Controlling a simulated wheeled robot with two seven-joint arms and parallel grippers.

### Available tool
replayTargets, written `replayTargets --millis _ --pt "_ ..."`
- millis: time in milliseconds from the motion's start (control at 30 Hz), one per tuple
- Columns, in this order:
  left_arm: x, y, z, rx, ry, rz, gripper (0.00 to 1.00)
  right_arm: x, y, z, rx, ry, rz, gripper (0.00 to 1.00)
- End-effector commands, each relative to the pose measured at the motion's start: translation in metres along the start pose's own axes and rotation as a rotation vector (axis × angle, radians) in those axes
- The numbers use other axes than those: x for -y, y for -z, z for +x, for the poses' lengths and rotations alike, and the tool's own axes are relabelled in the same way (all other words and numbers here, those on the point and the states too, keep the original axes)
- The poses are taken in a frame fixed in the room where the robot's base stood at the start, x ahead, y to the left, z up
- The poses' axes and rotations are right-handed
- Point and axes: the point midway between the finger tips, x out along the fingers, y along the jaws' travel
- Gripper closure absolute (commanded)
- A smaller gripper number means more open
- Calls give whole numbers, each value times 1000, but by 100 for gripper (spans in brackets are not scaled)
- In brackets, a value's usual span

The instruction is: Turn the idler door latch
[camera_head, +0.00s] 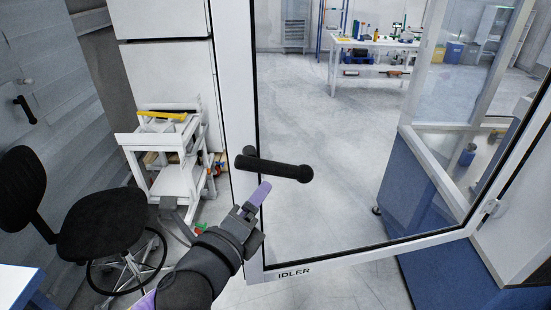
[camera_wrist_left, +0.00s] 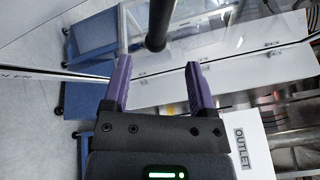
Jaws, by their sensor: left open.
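The idler door (camera_head: 236,90) is a glass panel in a white frame, with the word IDLER on its lower rail. The latch (camera_head: 275,166) is a black handle on the door's left stile, lying roughly level with its free end to the right. My left gripper (camera_head: 258,195) is just below the latch, its purple fingers pointing up toward it. In the left wrist view the two purple fingers (camera_wrist_left: 157,88) are apart with nothing between them. The black bar of the latch (camera_wrist_left: 158,25) shows ahead of the fingertips, near the gap. My right gripper is not in view.
A black stool (camera_head: 100,222) and a white cart (camera_head: 178,150) stand left of the door. Blue-based equipment (camera_head: 425,190) is behind the glass at right. A workbench (camera_head: 375,50) is at the back. An OUTLET sign (camera_wrist_left: 246,146) shows in the left wrist view.

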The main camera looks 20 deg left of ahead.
Motion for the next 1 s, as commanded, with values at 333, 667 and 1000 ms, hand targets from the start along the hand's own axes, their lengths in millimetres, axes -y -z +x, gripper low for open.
replayTargets --millis 333,667,1000 --pt "2 -1 72 2 4 -1 26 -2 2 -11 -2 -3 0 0" --pt "0 0 97 0 3 -1 26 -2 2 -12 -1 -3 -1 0" --pt "0 0 97 0 2 -1 64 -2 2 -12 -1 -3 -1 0"
